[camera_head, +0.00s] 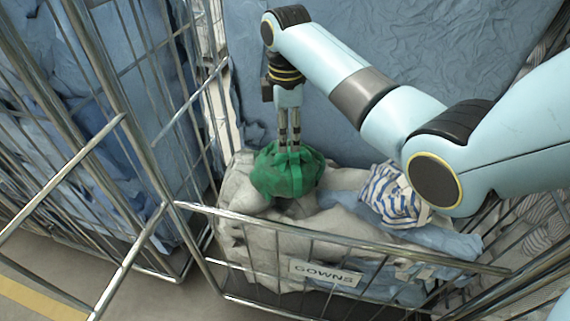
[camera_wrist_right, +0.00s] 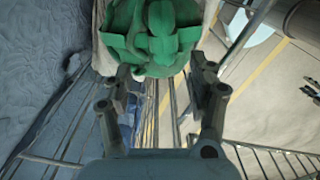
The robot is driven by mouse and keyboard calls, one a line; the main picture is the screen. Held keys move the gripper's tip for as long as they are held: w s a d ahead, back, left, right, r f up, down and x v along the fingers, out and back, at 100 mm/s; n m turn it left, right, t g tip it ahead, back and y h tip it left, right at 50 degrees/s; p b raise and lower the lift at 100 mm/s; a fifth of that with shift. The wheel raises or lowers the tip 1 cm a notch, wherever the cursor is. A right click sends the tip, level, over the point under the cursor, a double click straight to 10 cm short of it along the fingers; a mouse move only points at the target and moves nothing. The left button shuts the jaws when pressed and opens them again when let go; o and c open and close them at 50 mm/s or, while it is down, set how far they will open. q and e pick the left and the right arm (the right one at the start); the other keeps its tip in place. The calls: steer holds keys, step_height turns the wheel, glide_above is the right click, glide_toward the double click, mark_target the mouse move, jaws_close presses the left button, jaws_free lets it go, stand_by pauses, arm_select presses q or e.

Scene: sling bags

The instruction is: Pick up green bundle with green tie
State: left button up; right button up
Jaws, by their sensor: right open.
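The green bundle (camera_head: 284,176) with its green tie sits on top of a pale bag in the wire cart, towards the left side. In the right wrist view the bundle (camera_wrist_right: 155,35) shows at the top, with the tie bands crossing it. My right gripper (camera_head: 289,143) points down just at the top of the bundle. Its two fingers (camera_wrist_right: 162,85) are apart, with the bundle just beyond their tips. I cannot tell whether they touch it. My left gripper is not in view.
The cart's front rail (camera_head: 340,241) carries a GOWNS label (camera_head: 325,273). A blue-and-white striped bundle (camera_head: 392,196) lies to the right of the green one, beside pale and blue bags. Another wire cage (camera_head: 125,120) with blue cloth stands close on the left.

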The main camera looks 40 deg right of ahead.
mark_target(286, 163)
steer(key=f, duration=0.4)
steer(key=shift+s+p, duration=0.3)
steer(key=shift+p, duration=0.05)
steer(key=shift+f, duration=0.45)
steer(key=c, duration=1.1)
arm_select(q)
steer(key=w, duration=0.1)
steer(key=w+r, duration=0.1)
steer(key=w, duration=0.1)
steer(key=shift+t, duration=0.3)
arm_select(e)
jaws_close()
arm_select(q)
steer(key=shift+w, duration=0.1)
